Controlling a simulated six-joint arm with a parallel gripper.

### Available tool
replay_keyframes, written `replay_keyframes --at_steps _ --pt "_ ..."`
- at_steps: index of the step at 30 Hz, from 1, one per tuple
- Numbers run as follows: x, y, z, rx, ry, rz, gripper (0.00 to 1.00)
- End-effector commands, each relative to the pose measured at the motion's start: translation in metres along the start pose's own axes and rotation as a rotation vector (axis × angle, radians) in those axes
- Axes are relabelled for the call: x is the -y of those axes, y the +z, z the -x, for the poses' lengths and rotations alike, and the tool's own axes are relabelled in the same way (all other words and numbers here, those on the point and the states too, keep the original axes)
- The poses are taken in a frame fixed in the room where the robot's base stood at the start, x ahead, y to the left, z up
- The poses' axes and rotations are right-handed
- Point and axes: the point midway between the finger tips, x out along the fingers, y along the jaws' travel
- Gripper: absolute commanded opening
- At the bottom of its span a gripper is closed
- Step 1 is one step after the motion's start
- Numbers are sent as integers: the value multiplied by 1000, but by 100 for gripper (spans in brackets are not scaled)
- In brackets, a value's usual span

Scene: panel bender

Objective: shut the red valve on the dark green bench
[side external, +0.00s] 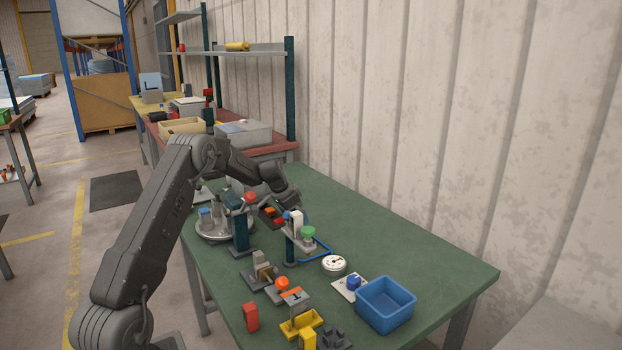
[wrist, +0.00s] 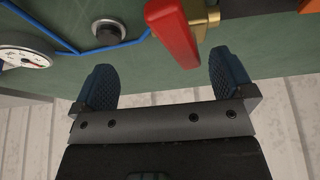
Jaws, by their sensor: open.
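The red valve lever (wrist: 172,32) sits on a brass body (wrist: 206,14) at the top of the wrist view. Its free end points down toward my gripper (wrist: 162,72). My gripper's two dark blue pads stand wide apart with the lever's end between their lines, nearer the right pad. I see no contact with either pad. In the side view my gripper is small and partly hidden behind the posts and fittings on the dark green bench (side external: 430,270), so the gap to the lever is hard to judge there.
A white gauge (side external: 333,264) and blue pipe (wrist: 100,49) lie close by. A green knob (side external: 307,231) stands on a post near my gripper. A blue bin (side external: 385,304) and a red block (side external: 251,317) are nearer the front. The bench's right side is clear.

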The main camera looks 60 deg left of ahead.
Motion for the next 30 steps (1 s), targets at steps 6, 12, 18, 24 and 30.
replay_keyframes --at_steps 6,12,18,24,30 --pt "0 -5 40 -2 -7 13 100" --pt "0 -20 75 -3 -8 10 100" --pt "-14 -32 104 2 -4 8 100" --pt "-46 -38 124 3 -5 6 100" --pt "-78 -42 144 3 -8 4 100"
